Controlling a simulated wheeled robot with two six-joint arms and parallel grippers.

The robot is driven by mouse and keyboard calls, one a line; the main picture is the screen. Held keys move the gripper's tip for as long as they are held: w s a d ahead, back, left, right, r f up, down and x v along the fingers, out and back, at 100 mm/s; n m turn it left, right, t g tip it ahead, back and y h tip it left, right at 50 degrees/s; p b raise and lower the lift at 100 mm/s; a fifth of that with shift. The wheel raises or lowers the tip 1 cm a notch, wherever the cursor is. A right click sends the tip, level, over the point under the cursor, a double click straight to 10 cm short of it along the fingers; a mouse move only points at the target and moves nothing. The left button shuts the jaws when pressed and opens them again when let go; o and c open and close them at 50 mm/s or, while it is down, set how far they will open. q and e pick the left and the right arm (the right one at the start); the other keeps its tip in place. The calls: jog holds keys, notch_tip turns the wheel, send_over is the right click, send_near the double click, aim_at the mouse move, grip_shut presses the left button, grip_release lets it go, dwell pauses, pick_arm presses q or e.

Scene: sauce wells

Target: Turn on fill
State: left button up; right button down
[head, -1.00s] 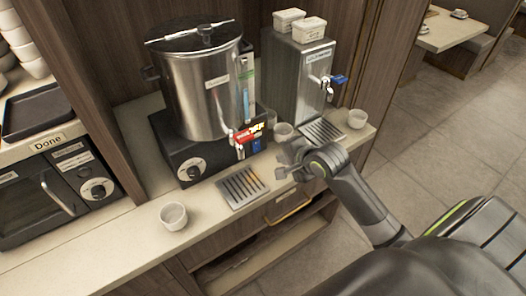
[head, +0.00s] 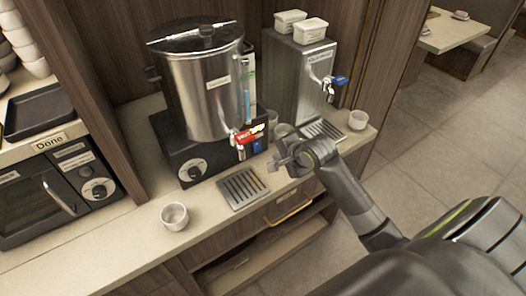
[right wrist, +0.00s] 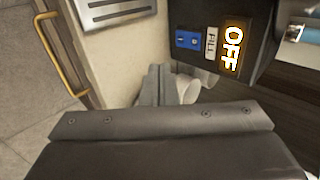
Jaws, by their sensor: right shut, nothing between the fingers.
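The fill switch is a small blue rocker (right wrist: 187,41) in the right wrist view, on the black base of the steel urn (head: 205,95). A "FILL" label (right wrist: 211,43) sits beside it, and a glowing "OFF" sign (right wrist: 231,48) is beyond the label. The blue switch also shows in the head view (head: 257,146), below the red tap handle. My left gripper is not in view.
A drip tray (head: 243,187) lies before the urn, with a white cup (head: 174,216) to its left. A second dispenser (head: 300,75) stands right, with its own drip tray and a cup (head: 358,119). Another cup is partly behind my gripper. A drawer handle (right wrist: 62,65) is below.

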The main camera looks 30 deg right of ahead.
aim_at(258, 151)
jog(key=x, duration=0.6)
jog(key=shift+w+f, duration=0.15)
jog(key=shift+w, duration=0.05)
jog(key=shift+w+a+f+p, duration=0.15)
jog(key=shift+w+p, duration=0.35)
jog(key=shift+w, duration=0.5)
jog(key=shift+w+f, duration=0.2)
jog(key=shift+w, duration=0.8)
jog(key=shift+a, duration=0.1)
jog(key=shift+w+f, duration=0.1)
jog(key=shift+f, duration=0.05)
jog(key=shift+t, duration=0.3)
